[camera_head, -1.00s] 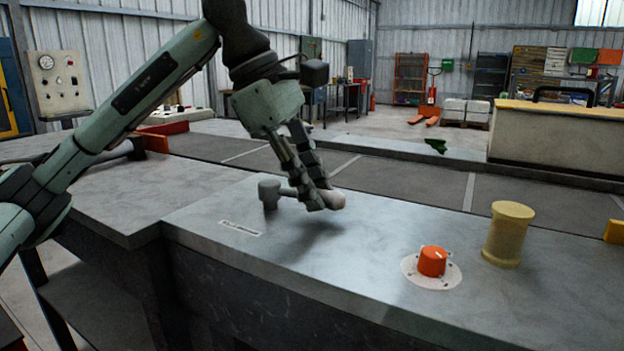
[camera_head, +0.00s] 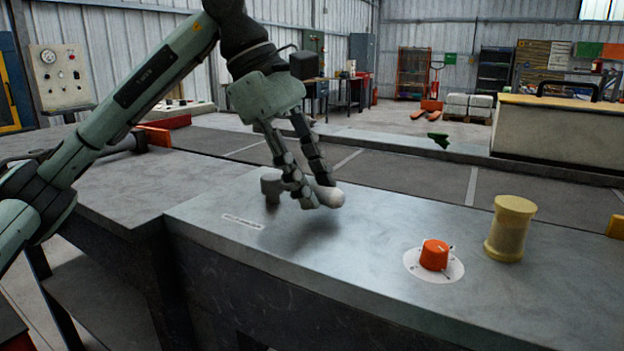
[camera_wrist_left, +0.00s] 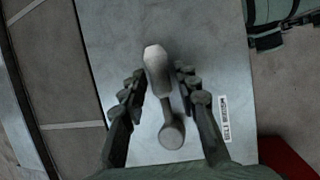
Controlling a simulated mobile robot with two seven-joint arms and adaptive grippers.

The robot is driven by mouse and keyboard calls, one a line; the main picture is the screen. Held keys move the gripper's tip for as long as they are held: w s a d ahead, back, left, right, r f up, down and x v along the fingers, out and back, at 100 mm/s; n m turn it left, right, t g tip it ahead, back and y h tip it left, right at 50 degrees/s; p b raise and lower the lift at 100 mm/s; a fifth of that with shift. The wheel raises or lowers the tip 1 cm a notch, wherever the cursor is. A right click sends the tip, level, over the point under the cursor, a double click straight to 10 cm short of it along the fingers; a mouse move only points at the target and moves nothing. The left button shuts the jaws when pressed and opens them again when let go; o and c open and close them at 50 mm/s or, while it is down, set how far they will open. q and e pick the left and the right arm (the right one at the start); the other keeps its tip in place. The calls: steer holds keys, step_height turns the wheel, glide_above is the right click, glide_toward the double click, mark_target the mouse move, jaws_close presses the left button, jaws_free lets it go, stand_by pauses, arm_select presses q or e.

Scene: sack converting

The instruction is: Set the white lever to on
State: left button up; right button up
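The white lever (camera_head: 330,196) is on the grey metal bench top (camera_head: 370,222). Its round grey pivot (camera_head: 270,187) stands to the left, and its pale rounded end points right in the head view. In the left wrist view the lever (camera_wrist_left: 157,70) lies between the spread fingers, with its pivot (camera_wrist_left: 171,134) nearer the palm. My left gripper (camera_head: 318,192) points down over the lever and is open, with gaps visible on both sides of it. The fingers hide the lever's middle in the head view. My right gripper is not in view.
A label (camera_head: 242,221) lies on the bench near the pivot. An orange knob (camera_head: 434,255) on a white dial and a yellow spool-shaped piece (camera_head: 510,229) stand to the right. The bench between lever and knob is clear.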

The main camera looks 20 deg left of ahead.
arm_select(q)
steer(key=shift+o, duration=0.7)
steer(key=v, duration=1.2)
